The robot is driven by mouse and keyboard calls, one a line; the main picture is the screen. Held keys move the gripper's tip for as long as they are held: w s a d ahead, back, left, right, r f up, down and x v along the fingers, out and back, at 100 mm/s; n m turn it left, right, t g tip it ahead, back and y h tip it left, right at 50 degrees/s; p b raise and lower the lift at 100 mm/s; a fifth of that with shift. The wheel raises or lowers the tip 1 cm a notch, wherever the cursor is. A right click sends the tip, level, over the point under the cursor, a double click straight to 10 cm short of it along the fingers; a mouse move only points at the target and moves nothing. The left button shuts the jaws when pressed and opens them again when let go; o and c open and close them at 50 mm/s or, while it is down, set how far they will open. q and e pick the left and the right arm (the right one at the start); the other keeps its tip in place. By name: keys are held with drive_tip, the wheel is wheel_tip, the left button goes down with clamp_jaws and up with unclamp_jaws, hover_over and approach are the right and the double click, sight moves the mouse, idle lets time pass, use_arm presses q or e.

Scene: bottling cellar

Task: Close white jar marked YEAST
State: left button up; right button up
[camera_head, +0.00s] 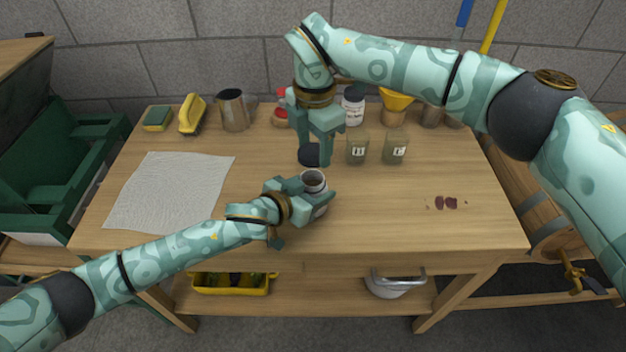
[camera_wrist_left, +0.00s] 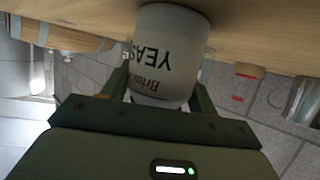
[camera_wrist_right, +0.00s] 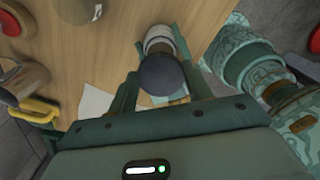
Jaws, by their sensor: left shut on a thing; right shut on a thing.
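The white jar marked YEAST (camera_wrist_left: 168,52) shows upside down in the left wrist view, its lettering readable. In the head view the jar (camera_head: 313,181) is on the bench with its mouth uncovered. My left gripper (camera_head: 310,200) is shut on the jar's body. My right gripper (camera_head: 316,150) is shut on a dark round lid (camera_head: 309,155), held apart from the jar and behind its mouth. In the right wrist view the lid (camera_wrist_right: 161,75) sits between the fingers, with the jar (camera_wrist_right: 157,38) beyond it, partly covered.
A cloth (camera_head: 170,190) lies left, dark red spots (camera_head: 446,202) right.

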sight(314, 171)
drive_tip(key=shift+f, duration=1.95)
drive_tip(key=shift+f, duration=0.9)
drive_tip(key=shift+f, duration=0.5)
use_arm(q)
clamp_jaws()
use_arm(e)
drive_tip(key=m, duration=0.6)
drive_tip(key=shift+s+m, duration=0.15)
drive_tip(key=shift+m, duration=0.25)
drive_tip(key=o, duration=0.9)
